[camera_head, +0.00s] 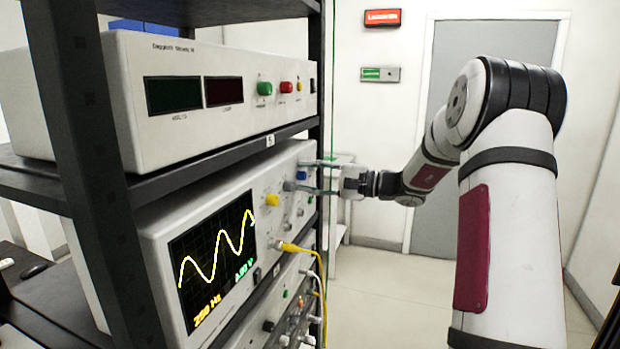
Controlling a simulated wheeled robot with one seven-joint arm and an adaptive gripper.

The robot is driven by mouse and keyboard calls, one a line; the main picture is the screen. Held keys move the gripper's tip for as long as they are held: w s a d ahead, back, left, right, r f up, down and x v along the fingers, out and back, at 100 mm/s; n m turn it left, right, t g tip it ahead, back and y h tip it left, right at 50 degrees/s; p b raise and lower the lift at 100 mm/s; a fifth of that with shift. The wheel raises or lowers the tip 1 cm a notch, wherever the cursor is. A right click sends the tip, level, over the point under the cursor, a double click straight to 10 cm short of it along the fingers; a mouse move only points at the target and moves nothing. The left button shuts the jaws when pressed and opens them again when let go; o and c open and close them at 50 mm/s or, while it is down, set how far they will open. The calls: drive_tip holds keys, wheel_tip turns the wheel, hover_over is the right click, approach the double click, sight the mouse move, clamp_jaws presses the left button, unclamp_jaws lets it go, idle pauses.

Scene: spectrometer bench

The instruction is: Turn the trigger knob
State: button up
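The oscilloscope (165,245) sits on the middle shelf, its lit screen showing a yellow wave. Its control panel, right of the screen, carries a yellow knob (272,200), a blue knob (289,186) and small grey knobs. No readable label shows which one is the trigger knob. My gripper (301,175) reaches in from the right, its two fingers apart and pointing at the panel. I cannot tell whether either finger touches a knob.
A power supply (215,95) with two dark displays stands on the shelf above. A yellow cable (300,249) plugs into the panel below the knobs and hangs down. Another instrument (275,315) with knobs is below. A black rack post (85,130) stands at left. The floor at right is clear.

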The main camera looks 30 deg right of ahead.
drive_tip(key=v, duration=1.2)
idle(0.5)
